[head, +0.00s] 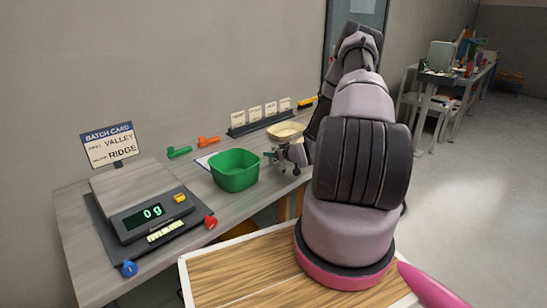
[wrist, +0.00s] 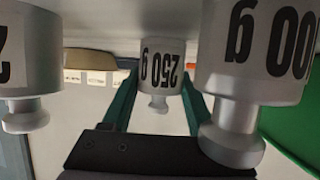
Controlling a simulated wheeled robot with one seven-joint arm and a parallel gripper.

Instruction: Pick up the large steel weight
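In the wrist view, which is upside down, a large steel weight (wrist: 255,60) with a knob stands at the right. Its label shows only "00 g", the rest turned out of sight. The large weight overlaps the right finger. In the head view my gripper (head: 284,156) is low over the bench; the weights cannot be made out there.
A green bin (head: 235,172) is just left of my gripper, and a cream bowl (head: 286,131) is behind it. A scale (head: 150,218) reading 0 g and a batch card (head: 110,146) reading Valley Ridge are at the left. A wooden board (head: 235,270) lies in front.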

